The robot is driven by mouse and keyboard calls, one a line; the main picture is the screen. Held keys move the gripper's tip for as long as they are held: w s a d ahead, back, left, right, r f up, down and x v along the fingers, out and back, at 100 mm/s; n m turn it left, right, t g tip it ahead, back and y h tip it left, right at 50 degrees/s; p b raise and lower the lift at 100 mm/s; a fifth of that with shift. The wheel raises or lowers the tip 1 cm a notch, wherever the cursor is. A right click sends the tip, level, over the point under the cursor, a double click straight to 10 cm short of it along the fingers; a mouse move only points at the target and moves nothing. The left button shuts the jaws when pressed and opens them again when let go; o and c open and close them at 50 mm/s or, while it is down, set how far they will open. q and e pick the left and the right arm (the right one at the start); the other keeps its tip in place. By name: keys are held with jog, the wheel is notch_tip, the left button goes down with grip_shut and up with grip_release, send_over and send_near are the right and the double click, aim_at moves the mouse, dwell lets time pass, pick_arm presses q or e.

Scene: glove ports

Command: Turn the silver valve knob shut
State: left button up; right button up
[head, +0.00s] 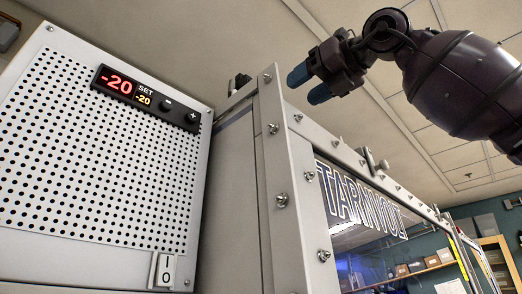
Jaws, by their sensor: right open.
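My right gripper (309,85) is at the upper right, raised above the top edge of the glove box (272,190). Its two blue-tipped fingers point left and stand apart, with nothing between them. A small silver knob-like fitting (381,164) sits on the box's top edge, below and to the right of the gripper and clear of it. I cannot tell whether this is the valve knob, or how far it is turned. My left gripper is not in view.
A white perforated cabinet (90,150) with a red display (118,84) reading -20 and a rocker switch (165,271) stands at left. A small black fitting (238,82) is on top of the box. Shelves with boxes show at right. The space around the gripper is open.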

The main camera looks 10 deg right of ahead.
jog(key=shift+w+r, duration=0.1)
jog(key=p+x, duration=0.2)
jog(key=x, duration=0.7)
jog(key=shift+r+p, duration=0.1)
jog(key=shift+p, duration=0.3)
jog(key=shift+w+a, duration=0.4)
jog(key=shift+w, duration=0.05)
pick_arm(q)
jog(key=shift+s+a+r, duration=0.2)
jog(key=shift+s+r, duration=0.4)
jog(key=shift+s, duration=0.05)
pick_arm(e)
jog(key=shift+w+a, duration=0.15)
jog(key=shift+w, duration=0.05)
jog(key=shift+c, duration=0.5)
jog(key=c, duration=0.8)
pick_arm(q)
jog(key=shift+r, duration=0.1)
pick_arm(e)
jog(key=shift+c, duration=0.2)
